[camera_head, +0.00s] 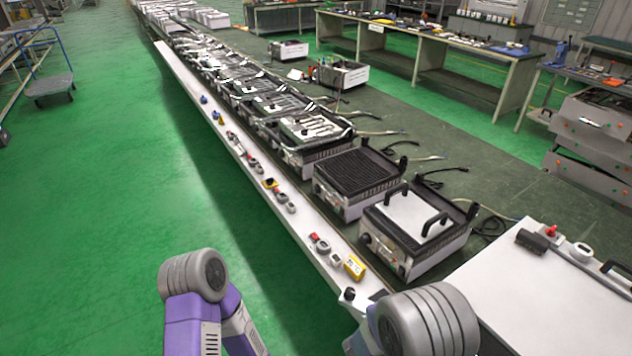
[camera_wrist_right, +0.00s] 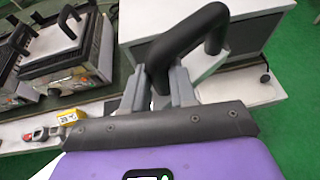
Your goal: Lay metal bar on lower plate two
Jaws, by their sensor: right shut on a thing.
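A black bent bar (camera_wrist_right: 185,35), shaped like a handle, stands between the fingers of my right gripper (camera_wrist_right: 158,90) in the right wrist view. The gripper is shut on it; whether this is the metal bar, or part of it, I cannot tell. The nearest appliance (camera_head: 397,258) has a pale plate (camera_head: 408,214) with a black handle (camera_head: 436,222) on top. Beside it is an appliance with a dark ribbed plate (camera_head: 358,174). Which is lower plate two is not marked. My left gripper is out of view; only my left arm shows in the head view.
A long white bench edge (camera_head: 330,268) runs beside the appliances, with small switches and a yellow part (camera_head: 354,267) on it. A white-topped table (camera_head: 560,300) stands at the right, holding a black part (camera_head: 531,241).

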